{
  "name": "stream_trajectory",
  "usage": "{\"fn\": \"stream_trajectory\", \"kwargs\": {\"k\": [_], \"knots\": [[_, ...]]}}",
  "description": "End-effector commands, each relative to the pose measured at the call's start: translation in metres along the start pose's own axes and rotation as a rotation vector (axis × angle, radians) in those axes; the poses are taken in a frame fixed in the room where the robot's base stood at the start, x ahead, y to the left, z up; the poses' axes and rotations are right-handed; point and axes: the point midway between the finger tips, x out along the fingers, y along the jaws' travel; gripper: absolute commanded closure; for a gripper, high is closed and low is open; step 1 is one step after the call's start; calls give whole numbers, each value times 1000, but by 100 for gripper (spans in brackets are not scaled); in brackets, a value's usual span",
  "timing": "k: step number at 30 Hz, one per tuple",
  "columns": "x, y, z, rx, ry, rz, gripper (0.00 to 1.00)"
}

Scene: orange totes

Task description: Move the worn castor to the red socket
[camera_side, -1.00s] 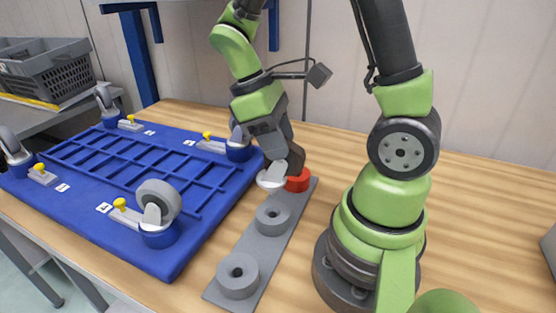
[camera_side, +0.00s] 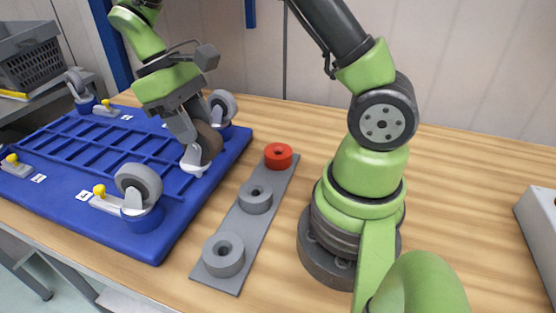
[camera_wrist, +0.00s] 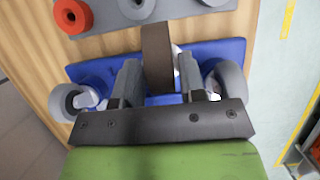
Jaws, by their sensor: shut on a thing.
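The worn castor, with a brown wheel (camera_side: 208,142) and a pale mount, is in my gripper (camera_side: 194,128). My gripper is shut on it and holds it over the right part of the blue base (camera_side: 160,250). In the wrist view the brown wheel (camera_wrist: 157,55) stands between the two fingers of my gripper (camera_wrist: 154,88). The red socket (camera_side: 278,156) is at the far end of a grey strip (camera_side: 254,232), right of the castor, and its hole is empty. It also shows at top left in the wrist view (camera_wrist: 72,16).
Two grey sockets, one in the middle (camera_side: 255,197) and one near (camera_side: 223,255), stand empty on the strip. Grey castors stand at the base's near corner (camera_side: 138,183) and back right (camera_side: 222,105). A grey crate (camera_side: 30,55) is at the left. Bare table lies behind the strip.

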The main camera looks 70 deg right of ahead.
Motion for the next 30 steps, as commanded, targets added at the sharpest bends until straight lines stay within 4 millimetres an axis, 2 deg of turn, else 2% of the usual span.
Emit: {"fn": "stream_trajectory", "kwargs": {"k": [7,11,16,21,25,30], "knots": [[0,1,0,1,1,0,100],[-1,14,2,33,1,-13,100],[0,64,16,156,4,-64,100],[7,120,44,305,4,-125,100],[13,150,67,398,3,-164,100],[19,170,88,467,2,-194,100]]}}
